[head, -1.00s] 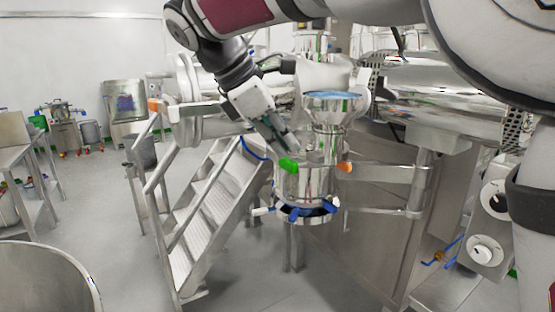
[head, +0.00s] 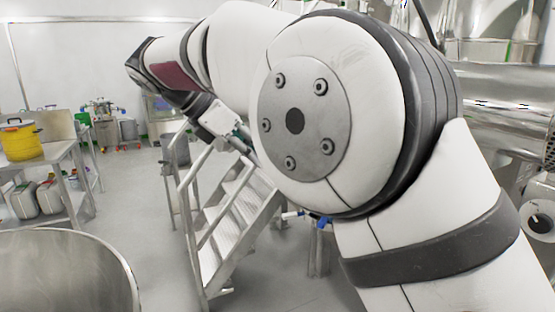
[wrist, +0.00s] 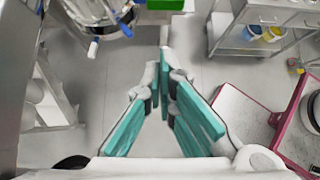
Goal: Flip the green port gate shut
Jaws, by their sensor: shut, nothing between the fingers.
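The green port gate (wrist: 166,4) shows as a bright green block at the top edge of the wrist view, just beyond my fingertips. A gap seems to lie between them, but I cannot tell whether they touch. My gripper (wrist: 164,58) has teal finger pads that meet at the tips, with nothing between them. The steel vessel (wrist: 88,12) with blue and white clamp handles is at the upper left of the wrist view. In the head view my arm hides the gate and most of the vessel; only a few clamp handles show below the arm.
Metal steps with a handrail (head: 238,205) stand in front of the vessel. A large steel bowl (head: 65,262) is at the lower left, and a table with a yellow pot (head: 20,140) is behind it. The wrist view shows a steel cart (wrist: 250,35) at the upper right.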

